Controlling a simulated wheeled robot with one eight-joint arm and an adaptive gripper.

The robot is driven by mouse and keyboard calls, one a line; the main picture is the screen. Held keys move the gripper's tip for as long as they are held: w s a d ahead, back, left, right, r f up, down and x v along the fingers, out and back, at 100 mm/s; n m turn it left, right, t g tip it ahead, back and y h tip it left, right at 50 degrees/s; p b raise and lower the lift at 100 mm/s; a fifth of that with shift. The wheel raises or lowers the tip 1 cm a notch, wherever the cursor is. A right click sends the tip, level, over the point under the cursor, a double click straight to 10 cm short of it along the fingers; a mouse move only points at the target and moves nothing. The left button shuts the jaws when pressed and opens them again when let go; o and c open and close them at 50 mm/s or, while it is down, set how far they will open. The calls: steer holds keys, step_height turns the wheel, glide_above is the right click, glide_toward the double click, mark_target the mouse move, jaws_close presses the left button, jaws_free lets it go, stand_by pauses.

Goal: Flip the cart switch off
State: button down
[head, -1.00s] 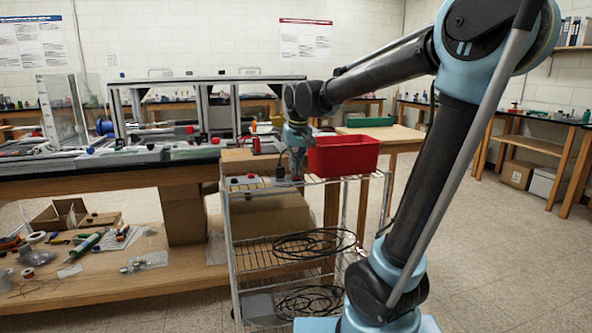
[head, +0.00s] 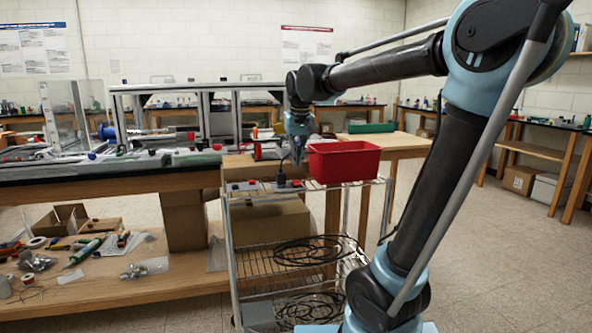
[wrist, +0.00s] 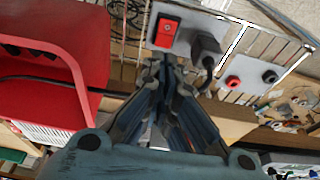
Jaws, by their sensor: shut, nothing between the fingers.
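The cart (head: 230,255) is a wire-shelf trolley in the middle of the head view. On its top shelf, a red rocker switch (wrist: 167,31) sits in a light grey plate, seen at the top of the wrist view. A black plug (wrist: 206,46) with a cable is right beside it; the plug also shows in the head view (head: 281,180). My gripper (head: 297,158) is above the cart top, left of the red bin. In the wrist view its fingers (wrist: 166,66) are together and empty, pointing at the switch's lower edge. I cannot tell which way the rocker is tipped.
A red bin (head: 343,162) stands on the cart's top shelf, close beside my gripper. Coiled black cables (head: 310,250) lie on the lower shelves. A cluttered workbench (head: 110,172) is at left; open floor lies right.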

steer(key=s+v, duration=0.1)
steer(key=v, duration=0.6)
steer(key=shift+s+d, duration=0.2)
steer(key=shift+s, duration=0.1)
steer(key=shift+d, duration=0.1)
steer(key=s+d+f+m, duration=0.1)
steer(key=s+d+f, duration=0.5)
steer(key=f, duration=0.4)
steer(key=s+d+f+m, duration=0.1)
steer(key=s+d+f, duration=0.5)
steer(key=s+f, duration=0.2)
steer(key=s+d+f+m, duration=0.1)
steer(key=s+d+f, duration=0.5)
steer(key=f, duration=0.6)
steer(key=shift+s+d+f+h, duration=0.2)
steer(key=shift+s+f+h, duration=0.1)
steer(key=shift+s+h, duration=0.15)
steer(key=shift+w+f, duration=0.2)
steer(key=shift+w, duration=0.25)
